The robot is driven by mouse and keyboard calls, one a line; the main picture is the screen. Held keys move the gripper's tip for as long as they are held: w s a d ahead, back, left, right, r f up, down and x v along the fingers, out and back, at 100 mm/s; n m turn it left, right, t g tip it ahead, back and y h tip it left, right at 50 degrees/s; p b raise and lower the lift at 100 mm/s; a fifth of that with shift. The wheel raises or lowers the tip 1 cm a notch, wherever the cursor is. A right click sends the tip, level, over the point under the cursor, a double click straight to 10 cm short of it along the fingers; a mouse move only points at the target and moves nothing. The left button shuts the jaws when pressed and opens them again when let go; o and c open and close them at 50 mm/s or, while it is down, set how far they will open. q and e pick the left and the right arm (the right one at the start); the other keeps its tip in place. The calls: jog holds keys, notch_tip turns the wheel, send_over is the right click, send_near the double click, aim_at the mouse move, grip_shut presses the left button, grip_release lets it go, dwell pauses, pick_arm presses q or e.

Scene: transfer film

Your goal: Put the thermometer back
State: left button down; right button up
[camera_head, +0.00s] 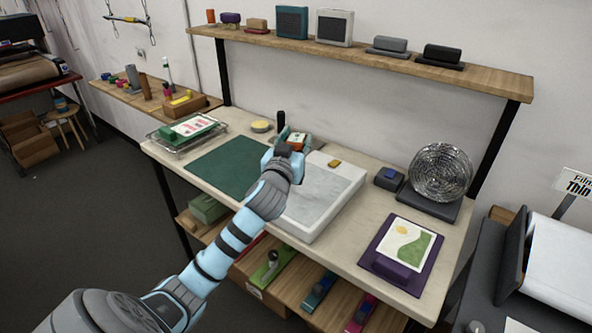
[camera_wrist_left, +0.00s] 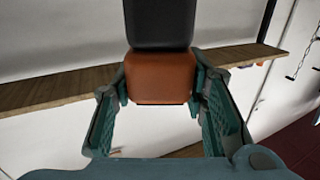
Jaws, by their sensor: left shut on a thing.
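My left gripper (camera_head: 290,143) is above the worktable, over the line between the green mat and the white slab. It is shut on an orange and black thing, which I take to be the thermometer. In the left wrist view its orange block (camera_wrist_left: 161,78) sits between the two teal fingers (camera_wrist_left: 160,112), with a black part (camera_wrist_left: 160,25) beyond it. In the head view a black upright piece (camera_head: 281,119) rises beside the gripper; most of the held thing is hidden. My right gripper is not in view.
A wooden shelf (camera_head: 455,75) with small boxes runs above the back edge.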

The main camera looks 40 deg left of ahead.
pick_arm(q)
notch_tip(320, 180, down, 6)
jog(key=shift+f+b, duration=0.25)
jog(key=shift+b, duration=0.4)
jog(key=c, duration=1)
grip_release()
jog(key=shift+r, duration=0.1)
jog(key=v, duration=1.2)
jog(key=shift+s, duration=0.1)
